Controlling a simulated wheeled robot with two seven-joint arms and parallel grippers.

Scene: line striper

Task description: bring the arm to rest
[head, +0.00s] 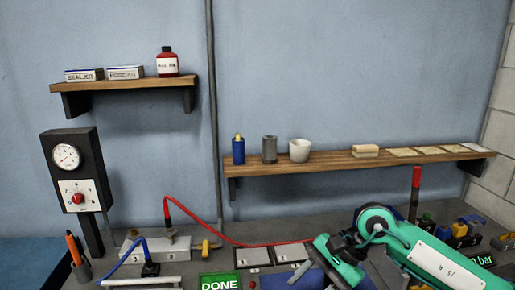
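My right arm (425,253), teal with a white label, comes in from the lower right. Its rounded joint (376,220) is above the bench, and the arm bends down and left to a teal and dark wrist part (334,262) near the bottom edge. I make out no fingers of the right gripper; the arm's end runs down to the picture's lower edge. My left arm and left gripper do not show. A green sign reading DONE (220,283) stands at the bottom, left of the wrist part.
A grey box (158,248) with red and blue cables is at left on the bench (385,266). A gauge panel (74,170) stands further left. Square plates (254,257) lie near the wrist part. Small parts (460,229) crowd the right. A wall shelf (350,163) holds cups.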

